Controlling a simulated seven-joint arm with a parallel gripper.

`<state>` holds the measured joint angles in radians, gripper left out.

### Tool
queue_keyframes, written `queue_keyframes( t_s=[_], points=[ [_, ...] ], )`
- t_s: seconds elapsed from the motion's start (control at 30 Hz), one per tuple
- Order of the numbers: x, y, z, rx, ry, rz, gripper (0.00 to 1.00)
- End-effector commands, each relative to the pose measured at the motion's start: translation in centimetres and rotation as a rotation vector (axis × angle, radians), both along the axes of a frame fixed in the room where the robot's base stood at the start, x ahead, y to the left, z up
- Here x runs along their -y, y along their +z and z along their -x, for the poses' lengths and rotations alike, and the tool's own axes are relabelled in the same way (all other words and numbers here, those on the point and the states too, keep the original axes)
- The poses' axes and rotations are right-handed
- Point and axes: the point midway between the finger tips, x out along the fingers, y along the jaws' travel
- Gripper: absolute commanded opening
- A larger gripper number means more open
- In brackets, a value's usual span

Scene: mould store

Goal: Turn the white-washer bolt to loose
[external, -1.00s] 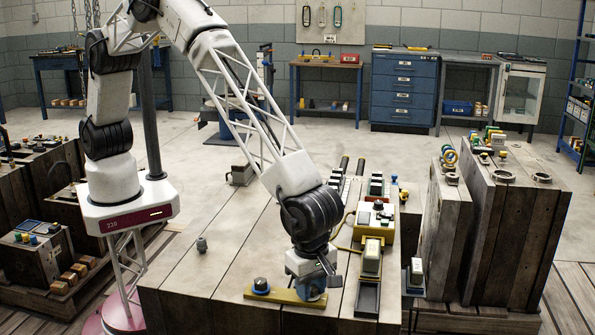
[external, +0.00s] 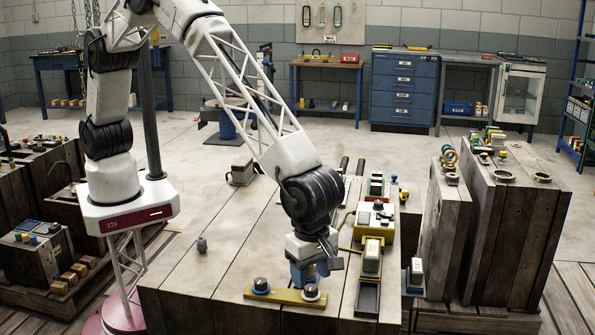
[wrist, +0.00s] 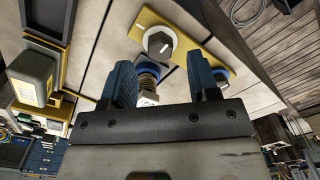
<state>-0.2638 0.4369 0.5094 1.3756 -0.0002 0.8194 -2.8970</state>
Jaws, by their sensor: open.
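The white-washer bolt (external: 311,291) has a dark head on a pale washer. It stands at the right end of a yellow plate (external: 284,295) on the wooden block. A second bolt (external: 261,286) with a blue washer is at the plate's left end. My gripper (external: 307,278) is open just above the white-washer bolt, apart from it. In the wrist view its blue fingers (wrist: 160,72) are spread, with a threaded, spring-like part between them that I cannot identify.
A small grey fitting (external: 202,243) is on the block at left. The block top between fitting and plate is clear.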

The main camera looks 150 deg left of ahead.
Motion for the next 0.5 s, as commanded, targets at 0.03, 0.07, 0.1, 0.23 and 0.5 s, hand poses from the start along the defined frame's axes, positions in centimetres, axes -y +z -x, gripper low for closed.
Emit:
queue_keyframes(
  t_s=[0.03,0.07,0.1,0.23,0.5],
  points=[
    [0.0,0.8,0.0,0.001,0.000,0.000,0.55],
    [0.0,1.2,0.0,0.001,0.000,0.000,0.55],
    [0.0,1.7,0.0,0.001,0.000,0.000,0.55],
    [0.0,3.0,0.0,0.000,0.000,0.000,0.55],
    [0.0,4.0,0.0,-0.001,0.000,0.000,0.55]
  ],
)
